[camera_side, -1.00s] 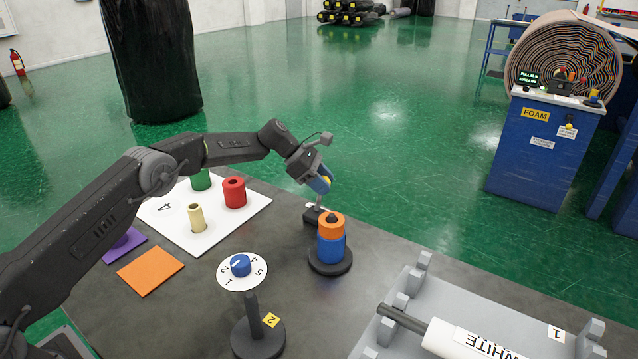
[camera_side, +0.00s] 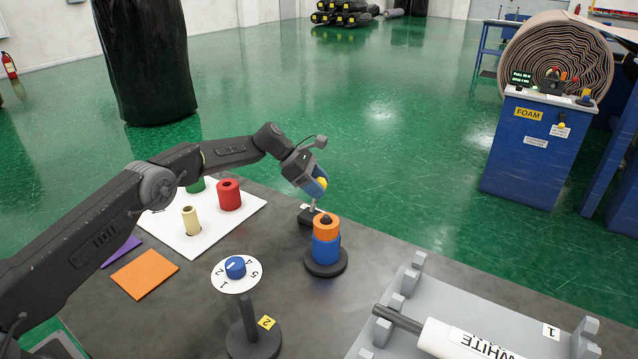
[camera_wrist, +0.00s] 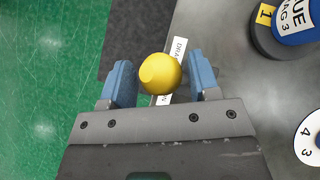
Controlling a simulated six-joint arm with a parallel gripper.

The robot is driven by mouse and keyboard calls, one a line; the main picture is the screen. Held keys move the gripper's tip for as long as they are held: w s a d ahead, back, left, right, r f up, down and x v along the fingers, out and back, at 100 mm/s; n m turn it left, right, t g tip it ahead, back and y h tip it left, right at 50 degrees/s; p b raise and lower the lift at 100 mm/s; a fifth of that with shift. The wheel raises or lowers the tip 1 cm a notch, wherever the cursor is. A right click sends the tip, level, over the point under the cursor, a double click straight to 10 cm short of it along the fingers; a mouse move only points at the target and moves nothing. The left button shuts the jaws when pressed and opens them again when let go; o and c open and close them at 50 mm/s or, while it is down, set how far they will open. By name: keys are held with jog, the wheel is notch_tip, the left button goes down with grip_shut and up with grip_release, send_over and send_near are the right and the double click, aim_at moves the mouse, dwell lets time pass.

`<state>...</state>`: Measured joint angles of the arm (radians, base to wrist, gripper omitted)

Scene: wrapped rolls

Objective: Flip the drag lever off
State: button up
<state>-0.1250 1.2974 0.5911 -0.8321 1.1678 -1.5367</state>
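The drag lever is a yellow ball knob (camera_side: 320,184) on a thin grey stem (camera_side: 313,203), standing on a dark base (camera_side: 308,216) near the table's far edge. The stem looks close to upright in the side view. My gripper (camera_wrist: 160,84) has blue fingers on both sides of the knob (camera_wrist: 160,73) in the wrist view. Narrow gaps show between the fingers and the knob, so it is open around it. A white label (camera_wrist: 179,49) starting "DRA" lies partly hidden behind the knob.
An orange and blue roll stack (camera_side: 326,243) on a black base stands close in front of the lever. A numbered dial (camera_side: 236,270) on a post, a white board (camera_side: 195,225) with coloured rolls and a grey cradle (camera_side: 470,315) occupy the table.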

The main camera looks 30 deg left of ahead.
jog(key=shift+o, duration=0.5)
jog(key=shift+d+r, duration=0.1)
jog(key=shift+r, duration=0.05)
jog(key=shift+a+r, duration=0.2)
jog(key=shift+r, duration=0.05)
jog(key=v, duration=1.3)
jog(key=shift+s+r, duration=0.1)
jog(key=shift+r, duration=0.05)
